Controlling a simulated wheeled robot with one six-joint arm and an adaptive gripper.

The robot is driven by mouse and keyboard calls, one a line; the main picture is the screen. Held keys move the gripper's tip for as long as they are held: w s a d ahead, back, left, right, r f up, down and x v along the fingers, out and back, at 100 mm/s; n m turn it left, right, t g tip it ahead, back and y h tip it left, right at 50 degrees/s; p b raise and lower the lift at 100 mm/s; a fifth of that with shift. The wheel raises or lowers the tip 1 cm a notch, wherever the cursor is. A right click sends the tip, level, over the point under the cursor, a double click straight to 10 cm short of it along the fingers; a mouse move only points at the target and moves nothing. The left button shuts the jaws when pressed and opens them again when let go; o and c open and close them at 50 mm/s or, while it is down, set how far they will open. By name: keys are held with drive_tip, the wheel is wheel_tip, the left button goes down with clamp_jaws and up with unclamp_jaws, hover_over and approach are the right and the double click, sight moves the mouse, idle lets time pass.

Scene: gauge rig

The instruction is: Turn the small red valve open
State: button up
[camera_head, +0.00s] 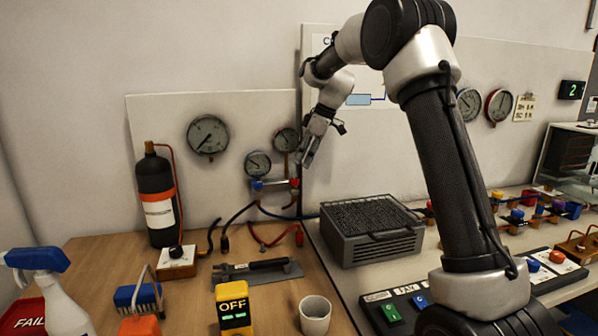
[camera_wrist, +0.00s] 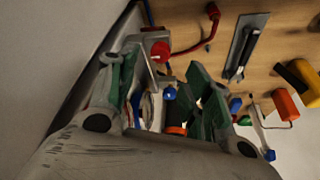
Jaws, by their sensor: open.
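The small red valve (camera_head: 294,184) is a red knob at the right end of a gauge manifold (camera_head: 275,187) low on the wall panel. A blue knob (camera_head: 257,185) is at its left end. My gripper (camera_head: 307,162) is open and points down, just above and slightly right of the red valve in the head view. In the wrist view, a red knob (camera_wrist: 159,50) shows close to the left fingertip of my open gripper (camera_wrist: 168,62). Nothing is held. Whether a finger touches the knob I cannot tell. Part of the manifold is hidden behind the fingers.
Two small gauges (camera_head: 286,140) sit above the manifold, and a large gauge (camera_head: 208,135) hangs left. Red and black hoses (camera_head: 272,240) run below onto the bench. A black cylinder (camera_head: 156,195) stands left. A grey vented box (camera_head: 370,230) stands to the right below.

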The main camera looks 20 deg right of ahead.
drive_tip(key=v, duration=0.4)
drive_tip(key=shift+r, duration=0.15)
drive_tip(key=s+d+f+m+h, duration=0.1)
drive_tip(key=s+d+f+m, duration=0.2)
drive_tip(key=s+f+m, duration=0.3)
drive_tip(key=s+d+r+m+h, duration=0.1)
drive_tip(key=s+d+m, duration=0.1)
drive_tip(key=s, duration=1)
drive_tip(key=s+d+r+m+t+h, duration=0.1)
drive_tip(key=s+d+m, duration=0.1)
drive_tip(key=s, duration=1)
drive_tip(key=s+d+r+m+t+h, duration=0.1)
drive_tip(key=s+d+m, duration=0.1)
drive_tip(key=s, duration=1.1)
drive_tip(key=shift+d+r+m, duration=0.3)
drive_tip(key=shift+d+m, duration=0.1)
drive_tip(key=shift+d, duration=0.15)
